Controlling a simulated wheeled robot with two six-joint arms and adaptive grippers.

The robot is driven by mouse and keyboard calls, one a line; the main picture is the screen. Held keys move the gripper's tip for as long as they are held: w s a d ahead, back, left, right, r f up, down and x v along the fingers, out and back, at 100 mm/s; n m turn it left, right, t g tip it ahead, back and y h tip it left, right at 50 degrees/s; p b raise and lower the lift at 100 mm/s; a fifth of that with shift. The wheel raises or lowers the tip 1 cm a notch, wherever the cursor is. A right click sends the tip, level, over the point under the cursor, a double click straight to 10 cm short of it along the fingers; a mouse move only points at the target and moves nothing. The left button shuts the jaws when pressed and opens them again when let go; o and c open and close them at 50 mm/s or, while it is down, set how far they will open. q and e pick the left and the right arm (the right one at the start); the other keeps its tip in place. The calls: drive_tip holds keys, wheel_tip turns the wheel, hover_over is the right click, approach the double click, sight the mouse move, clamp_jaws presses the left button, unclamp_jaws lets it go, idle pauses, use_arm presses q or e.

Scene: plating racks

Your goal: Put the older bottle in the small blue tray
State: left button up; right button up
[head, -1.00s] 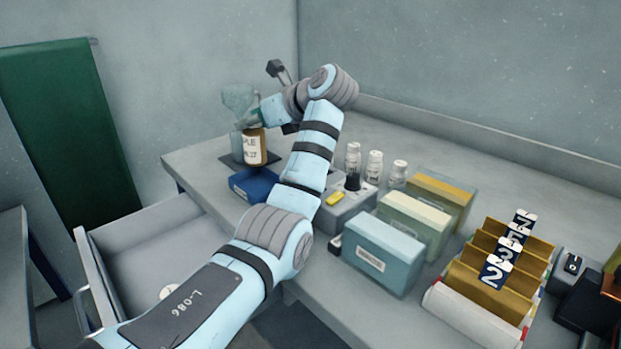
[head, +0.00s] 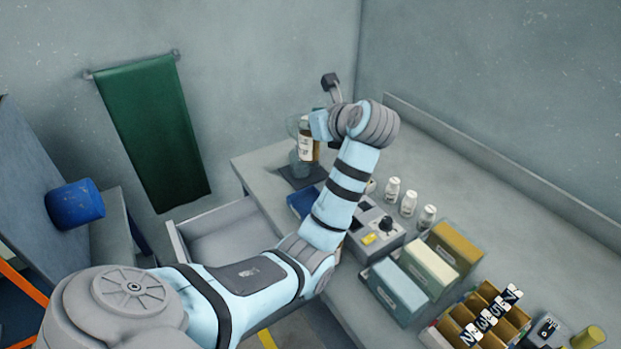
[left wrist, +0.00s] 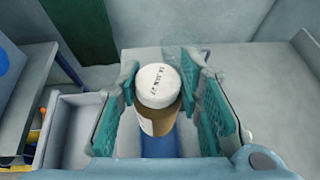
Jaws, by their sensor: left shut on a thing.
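A brown bottle (head: 306,142) with a pale label hangs in my left gripper (head: 316,126) above the far left end of the counter. The left wrist view shows its white cap (left wrist: 158,84) between the two teal finger pads; dark print on the cap is too small to read surely. The left gripper is shut on this bottle, which looks roughly upright. The small blue tray (head: 301,203) lies on the counter below and in front of the bottle, partly hidden by my forearm. Blue also shows below the bottle in the left wrist view (left wrist: 157,147). My right gripper is out of view.
A clear glass vessel (head: 293,157) stands on a dark mat (head: 290,180) behind the bottle. Several white bottles (head: 408,203), a grey device (head: 374,240) and coloured boxes (head: 399,290) stand to the right. An open drawer (head: 215,229) juts out at the counter's front left.

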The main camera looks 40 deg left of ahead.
use_arm(q)
wheel_tip(320, 180, down, 17)
drive_tip(key=shift+f+b, duration=0.1)
drive_tip(key=shift+b, duration=0.4)
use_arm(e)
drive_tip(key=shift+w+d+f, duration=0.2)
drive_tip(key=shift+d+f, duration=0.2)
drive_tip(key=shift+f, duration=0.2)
use_arm(q)
drive_tip(key=o, duration=0.7)
drive_tip(key=shift+f, duration=0.15)
drive_tip(key=o, duration=0.5)
drive_tip(key=shift+c, duration=0.2)
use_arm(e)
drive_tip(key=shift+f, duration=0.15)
use_arm(q)
drive_tip(key=v, duration=0.7)
drive_tip(key=shift+d+r, duration=0.25)
drive_tip(key=shift+r, duration=0.1)
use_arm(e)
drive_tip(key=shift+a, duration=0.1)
use_arm(q)
drive_tip(key=shift+a, duration=0.1)
